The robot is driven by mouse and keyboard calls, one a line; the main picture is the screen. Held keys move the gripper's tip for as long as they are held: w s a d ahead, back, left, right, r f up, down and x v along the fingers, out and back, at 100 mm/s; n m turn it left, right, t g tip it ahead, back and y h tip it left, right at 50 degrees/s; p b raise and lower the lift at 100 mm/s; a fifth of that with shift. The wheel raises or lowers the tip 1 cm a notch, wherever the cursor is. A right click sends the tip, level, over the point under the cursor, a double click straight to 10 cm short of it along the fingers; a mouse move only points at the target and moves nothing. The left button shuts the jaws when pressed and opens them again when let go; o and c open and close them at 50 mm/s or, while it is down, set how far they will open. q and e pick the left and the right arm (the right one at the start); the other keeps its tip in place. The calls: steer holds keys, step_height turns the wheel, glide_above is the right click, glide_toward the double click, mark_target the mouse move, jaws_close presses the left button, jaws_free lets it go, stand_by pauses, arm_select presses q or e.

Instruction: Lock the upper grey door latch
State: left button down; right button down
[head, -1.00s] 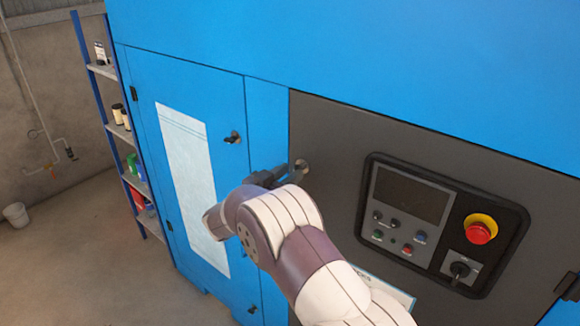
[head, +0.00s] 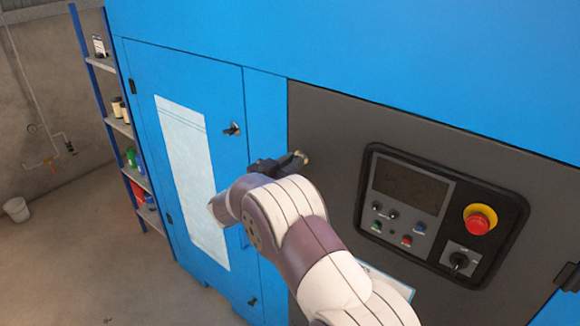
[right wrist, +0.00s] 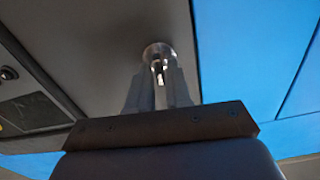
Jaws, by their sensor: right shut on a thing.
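The upper grey door latch (right wrist: 157,52) is a small round metal piece on the dark grey door (head: 335,125), near that door's left edge. My right gripper (head: 298,160) is at this latch, its fingers pointing at the door. In the right wrist view the two fingers (right wrist: 160,75) are closed together on the latch's middle part, with its round metal rim showing beyond the tips. In the head view the fingers cover most of the latch. My left gripper is not in view.
A control panel (head: 412,187) with a red emergency button (head: 478,223) sits right of my arm. The blue door (head: 190,75) at left has its own black latch (head: 232,129) and a white sheet (head: 190,180). A shelf (head: 122,127) stands far left.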

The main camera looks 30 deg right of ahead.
steer(key=shift+s+d+f+m+b, duration=0.1)
steer(key=shift+m+b, duration=4.2)
steer(key=shift+b, duration=0.85)
steer(key=shift+s+d+f+m+b, duration=0.1)
steer(key=shift+m+b, duration=4.2)
steer(key=shift+b, duration=0.85)
steer(key=shift+r, duration=0.15)
steer(key=c, duration=1.2)
jaws_free()
steer(key=b+v, duration=0.1)
steer(key=v, duration=1.1)
steer(key=shift+a, duration=0.3)
